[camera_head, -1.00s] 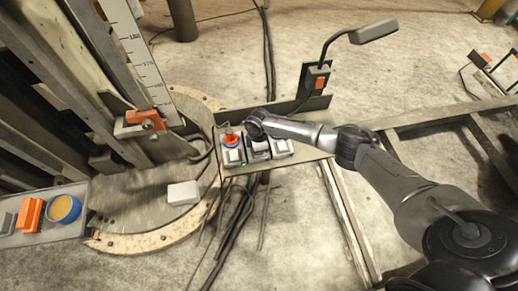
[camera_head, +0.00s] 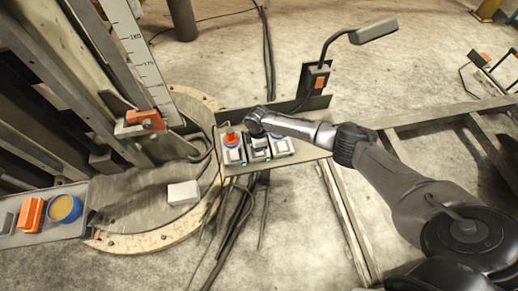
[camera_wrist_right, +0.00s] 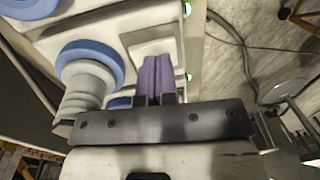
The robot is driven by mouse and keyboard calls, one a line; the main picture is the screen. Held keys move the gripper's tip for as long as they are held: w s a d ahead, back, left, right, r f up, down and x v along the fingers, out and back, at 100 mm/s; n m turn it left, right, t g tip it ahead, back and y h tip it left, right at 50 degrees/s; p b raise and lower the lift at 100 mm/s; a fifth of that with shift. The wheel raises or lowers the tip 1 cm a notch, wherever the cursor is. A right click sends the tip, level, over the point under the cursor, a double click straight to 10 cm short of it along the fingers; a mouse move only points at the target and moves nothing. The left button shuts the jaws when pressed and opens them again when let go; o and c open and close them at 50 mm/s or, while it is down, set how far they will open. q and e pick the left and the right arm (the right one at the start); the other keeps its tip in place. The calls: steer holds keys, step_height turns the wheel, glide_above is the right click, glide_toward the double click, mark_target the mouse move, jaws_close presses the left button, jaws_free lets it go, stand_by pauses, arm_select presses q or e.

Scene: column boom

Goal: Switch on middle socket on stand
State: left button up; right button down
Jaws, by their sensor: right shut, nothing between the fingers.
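A row of three sockets stands on the grey stand (camera_head: 310,150). The left socket (camera_head: 233,156) holds an orange-topped plug (camera_head: 230,133) in a blue ring. The middle socket (camera_head: 257,156) is partly covered by my right gripper (camera_head: 258,143), and the right socket (camera_head: 281,148) is beside it. Green lights show at the front of the left and middle sockets. In the right wrist view my shut, empty fingers (camera_wrist_right: 157,78) are over a white rocker switch (camera_wrist_right: 150,47); I cannot tell whether they touch it. A green light (camera_wrist_right: 189,77) is lit beside that switch. My left gripper is out of view.
A lamp (camera_head: 374,31) on a bent arm rises behind the sockets. A measuring column (camera_head: 130,40) stands at left. A tray (camera_head: 50,235) with an orange block and a blue-rimmed cup is at lower left. Cables run under the stand.

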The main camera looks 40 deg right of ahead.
mark_target(260, 154)
steer(key=shift+r, duration=0.15)
steer(key=shift+r+p, duration=0.25)
steer(key=shift+p, duration=0.15)
step_height(260, 154, up, 4)
steer(key=p, duration=0.4)
steer(key=shift+s+p, duration=0.15)
steer(key=shift+p, duration=0.2)
step_height(260, 154, up, 9)
steer(key=s+p, duration=0.1)
steer(key=p, duration=0.1)
steer(key=shift+a, duration=0.35)
steer(key=shift+r, duration=0.1)
